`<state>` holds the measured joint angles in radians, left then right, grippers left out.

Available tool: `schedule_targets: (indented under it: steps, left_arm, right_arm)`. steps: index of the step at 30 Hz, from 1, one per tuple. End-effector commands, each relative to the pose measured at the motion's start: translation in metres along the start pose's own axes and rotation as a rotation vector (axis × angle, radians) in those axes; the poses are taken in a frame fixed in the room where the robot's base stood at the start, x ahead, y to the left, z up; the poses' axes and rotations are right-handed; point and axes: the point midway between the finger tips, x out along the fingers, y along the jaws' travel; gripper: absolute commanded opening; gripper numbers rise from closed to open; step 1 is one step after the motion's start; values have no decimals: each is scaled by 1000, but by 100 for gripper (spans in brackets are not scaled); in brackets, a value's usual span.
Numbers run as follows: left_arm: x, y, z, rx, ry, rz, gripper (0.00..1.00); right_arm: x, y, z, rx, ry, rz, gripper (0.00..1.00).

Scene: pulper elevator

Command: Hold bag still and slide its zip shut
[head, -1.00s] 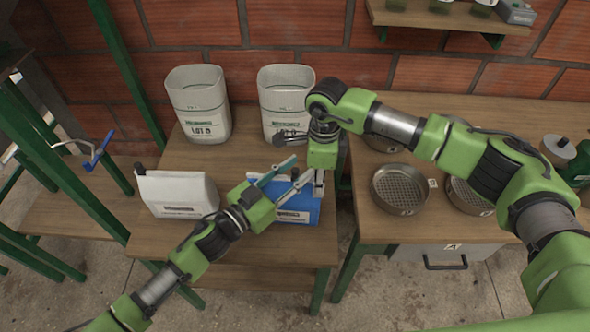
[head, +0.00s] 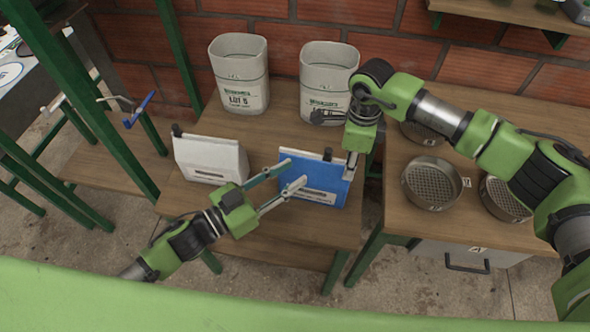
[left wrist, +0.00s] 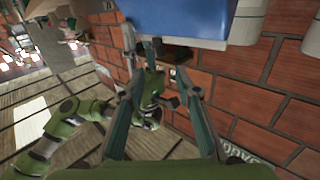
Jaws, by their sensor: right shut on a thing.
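The blue bag (head: 300,180) stands upright on the wooden table, with a pale label on its front. A small dark piece (head: 328,154), perhaps the zip slider, shows on its top edge toward the right. My right gripper (head: 351,165) points down at the bag's upper right corner and is shut on it. My left gripper (head: 292,174) is open, its two fingers spread and reaching over the bag's left part; I cannot tell if they touch it. In the left wrist view the blue bag (left wrist: 180,18) shows beyond the spread fingers, with nothing between them.
A white bag (head: 210,160) stands to the left of the blue one. Two pale bins (head: 240,85) (head: 328,90) stand behind, near the brick wall. Round sieves (head: 431,183) sit on the right-hand table. A green post (head: 110,120) rises at left.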

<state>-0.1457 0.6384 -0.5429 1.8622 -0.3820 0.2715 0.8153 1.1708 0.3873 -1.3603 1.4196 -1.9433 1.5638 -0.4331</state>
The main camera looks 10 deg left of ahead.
Motion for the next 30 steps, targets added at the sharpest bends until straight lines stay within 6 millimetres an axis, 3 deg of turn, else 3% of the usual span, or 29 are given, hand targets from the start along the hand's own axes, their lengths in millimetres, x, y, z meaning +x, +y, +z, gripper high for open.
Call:
schedule_targets:
  steps: [5, 9, 13, 24, 30]
  left_arm:
    - [0, 0, 0, 0, 0, 0, 30]
    - [-1, 0, 0, -24, 0, -1, 0]
    - [-6, -2, 1, -157, 1, -10, 0]
    - [-36, -15, 2, -1019, 36, -64, 0]
    - [-49, -21, 2, -1388, 67, -82, 0]
  right_arm:
    - [3, 2, -1, -1, 3, 6, 0]
    - [3, 2, -1, -1, 3, 6, 0]
    - [3, 2, -1, -1, 3, 6, 0]
    - [3, 2, -1, -1, 3, 6, 0]
    - [3, 2, -1, -2, 3, 6, 0]
